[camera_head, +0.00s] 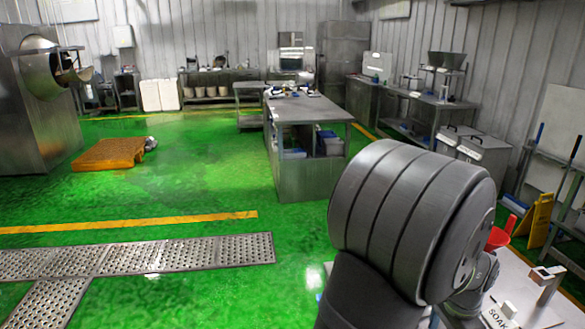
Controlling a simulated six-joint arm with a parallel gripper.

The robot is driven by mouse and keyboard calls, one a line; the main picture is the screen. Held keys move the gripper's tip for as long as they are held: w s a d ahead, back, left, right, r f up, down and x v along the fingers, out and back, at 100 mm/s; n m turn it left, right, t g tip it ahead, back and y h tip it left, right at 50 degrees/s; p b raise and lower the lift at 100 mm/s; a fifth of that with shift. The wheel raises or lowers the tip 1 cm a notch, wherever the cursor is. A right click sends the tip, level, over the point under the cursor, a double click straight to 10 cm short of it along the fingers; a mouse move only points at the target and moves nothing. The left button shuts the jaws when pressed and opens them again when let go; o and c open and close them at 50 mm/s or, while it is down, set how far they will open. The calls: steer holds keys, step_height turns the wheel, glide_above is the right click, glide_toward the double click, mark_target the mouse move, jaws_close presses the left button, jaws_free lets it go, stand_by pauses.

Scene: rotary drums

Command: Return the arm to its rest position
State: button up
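A large dark grey rounded arm joint of mine (400,215) fills the lower right foreground. A lighter grey link (478,290) shows behind its lower right side. My gripper does not show in this view; I cannot tell its state or whether it holds anything. A pale bench (525,300) lies at the lower right, partly hidden by the arm. It bears a label that seems to read "SOAK", partly cut off.
A red funnel-like thing (500,236) and a pale bracket (545,278) are by the bench. A yellow floor sign (540,220) stands behind. A steel table (308,108) stands mid-room, and a large machine (40,105) at left.

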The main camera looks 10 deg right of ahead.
steer(key=s+r, duration=0.8)
steer(key=s, duration=0.4)
steer(key=w+a+r+n, duration=0.1)
steer(key=w+a, duration=0.1)
steer(key=w, duration=0.9)
steer(key=w+a+r+n, duration=0.1)
steer(key=w+a+n, duration=0.1)
steer(key=w, duration=0.9)
steer(key=w+a+n, duration=0.3)
steer(key=w+a, duration=1)
steer(key=w, duration=0.2)
steer(key=shift+w, duration=0.4)
